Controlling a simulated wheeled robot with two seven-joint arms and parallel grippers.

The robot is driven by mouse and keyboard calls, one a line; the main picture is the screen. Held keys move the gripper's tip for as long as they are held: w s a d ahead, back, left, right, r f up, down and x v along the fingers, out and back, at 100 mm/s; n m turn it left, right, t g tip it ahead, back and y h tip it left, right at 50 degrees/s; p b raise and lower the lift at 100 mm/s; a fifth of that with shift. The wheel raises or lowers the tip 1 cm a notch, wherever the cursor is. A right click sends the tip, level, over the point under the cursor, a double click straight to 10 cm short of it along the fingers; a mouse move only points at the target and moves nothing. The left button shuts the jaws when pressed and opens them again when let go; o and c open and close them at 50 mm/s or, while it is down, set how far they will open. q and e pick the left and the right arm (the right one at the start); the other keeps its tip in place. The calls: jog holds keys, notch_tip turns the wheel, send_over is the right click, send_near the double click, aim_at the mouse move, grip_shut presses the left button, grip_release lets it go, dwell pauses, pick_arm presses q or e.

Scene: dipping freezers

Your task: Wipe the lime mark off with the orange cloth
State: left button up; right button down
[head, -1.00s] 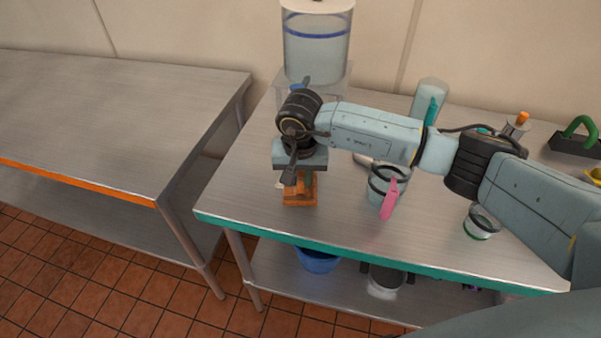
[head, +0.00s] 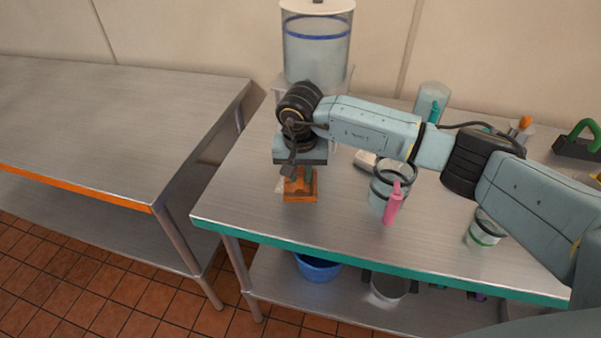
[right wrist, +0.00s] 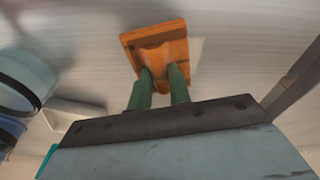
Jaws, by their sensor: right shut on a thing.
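My right gripper (head: 300,176) reaches down over the steel table (head: 250,205) near its left end. In the right wrist view its two green fingers (right wrist: 160,76) are shut on the orange cloth (right wrist: 157,50), which is bunched between the fingertips and spreads out flat. The cloth also shows below the gripper in the head view (head: 300,190), at or very near the tabletop. A pale patch (right wrist: 196,46) shows at the cloth's edge in the wrist view; it may be the lime mark, partly covered. My left gripper is not in view.
A clear dispenser (head: 317,50) stands behind the gripper. A dark-rimmed container (head: 378,195) with a pink item (head: 394,205) stands to its right. A jar (head: 485,230) stands farther right. A second table (head: 100,120) stands left across a gap.

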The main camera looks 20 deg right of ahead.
jog(key=shift+s+a+p, duration=0.2)
jog(key=shift+s+p, duration=0.05)
jog(key=shift+s, duration=0.3)
jog(key=shift+s+a+p, duration=0.15)
jog(key=shift+s+p, duration=0.05)
jog(key=shift+s, duration=0.35)
jog(key=shift+s+a+f, duration=0.1)
jog(key=shift+s+f, duration=0.1)
jog(key=shift+s, duration=0.1)
jog(key=shift+w, duration=0.1)
jog(key=shift+w+d+b, duration=0.25)
jog(key=shift+w+b, duration=0.2)
jog(key=shift+b, duration=0.15)
jog(key=shift+w+d+b, duration=0.2)
jog(key=shift+w+b, duration=0.2)
jog(key=shift+w, duration=0.2)
jog(key=shift+w+d+r, duration=0.1)
jog(key=shift+w, duration=0.05)
